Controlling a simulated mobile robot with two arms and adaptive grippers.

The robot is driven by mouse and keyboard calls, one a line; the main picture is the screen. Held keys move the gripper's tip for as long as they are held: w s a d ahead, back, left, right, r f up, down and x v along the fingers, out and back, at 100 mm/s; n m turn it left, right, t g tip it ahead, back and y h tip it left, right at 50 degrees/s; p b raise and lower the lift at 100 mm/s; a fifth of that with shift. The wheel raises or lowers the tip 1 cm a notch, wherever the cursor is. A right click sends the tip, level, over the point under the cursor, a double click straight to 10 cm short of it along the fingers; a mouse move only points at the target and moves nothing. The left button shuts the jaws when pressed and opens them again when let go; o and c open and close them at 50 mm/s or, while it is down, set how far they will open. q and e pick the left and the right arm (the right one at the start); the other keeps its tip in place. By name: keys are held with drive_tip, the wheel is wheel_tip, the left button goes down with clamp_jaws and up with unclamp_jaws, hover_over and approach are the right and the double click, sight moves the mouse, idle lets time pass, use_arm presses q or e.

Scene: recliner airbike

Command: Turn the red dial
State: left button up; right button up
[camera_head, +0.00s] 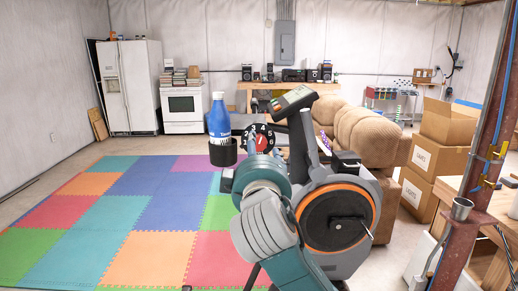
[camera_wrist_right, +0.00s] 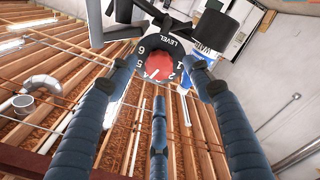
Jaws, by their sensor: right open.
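The red dial (camera_head: 261,143) sits in the middle of a black numbered disc on the exercise bike, just right of the bottle. In the right wrist view the red dial (camera_wrist_right: 159,66) lies between the fingers, with "LEVEL" and numbers around it. My right gripper (camera_wrist_right: 157,64) is open, with one finger on either side of the disc and another low in the middle. I cannot tell whether the fingers touch it. In the head view my right gripper (camera_head: 252,154) is at the disc and mostly hidden by my own wrist. My left gripper is out of view.
A blue and white water bottle (camera_head: 219,116) stands in a black holder (camera_head: 223,153) left of the dial. The bike's console (camera_head: 294,101) rises above right. A brown recliner (camera_head: 366,135) is behind. Coloured floor mats (camera_head: 140,215) leave free room on the left.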

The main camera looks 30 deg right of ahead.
drive_tip(key=shift+v, duration=2)
